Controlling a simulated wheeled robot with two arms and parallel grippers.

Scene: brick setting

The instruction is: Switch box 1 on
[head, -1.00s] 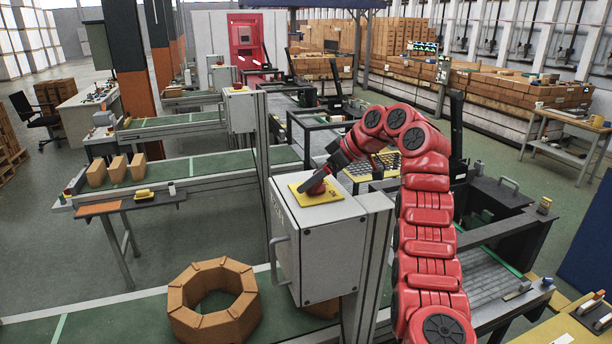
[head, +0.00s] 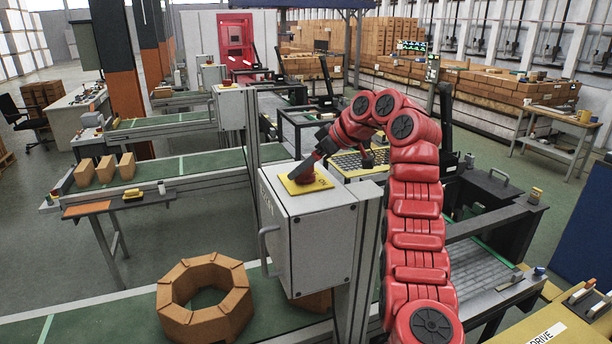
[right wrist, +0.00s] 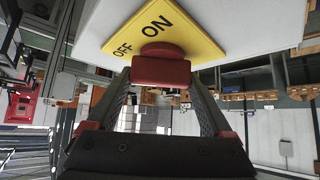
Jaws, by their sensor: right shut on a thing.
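The grey switch box (head: 308,240) stands on a post beside the front conveyor. A yellow plate (head: 323,181) lies on its top, with a red switch handle (head: 300,177) on it. My right gripper (head: 307,170) reaches down to the handle from the upper right. In the right wrist view the fingers of the right gripper (right wrist: 162,88) are on both sides of the red handle (right wrist: 160,72), shut on it. The yellow plate there (right wrist: 185,32) reads ON and OFF. Whether the handle points to ON or OFF is hard to tell. My left gripper is not in view.
A ring of tan bricks (head: 171,311) lies on the green front conveyor (head: 100,325) left of the box. Several tan blocks (head: 105,169) stand on the conveyor behind. A yellow DRIVE panel (head: 525,325) is at the lower right.

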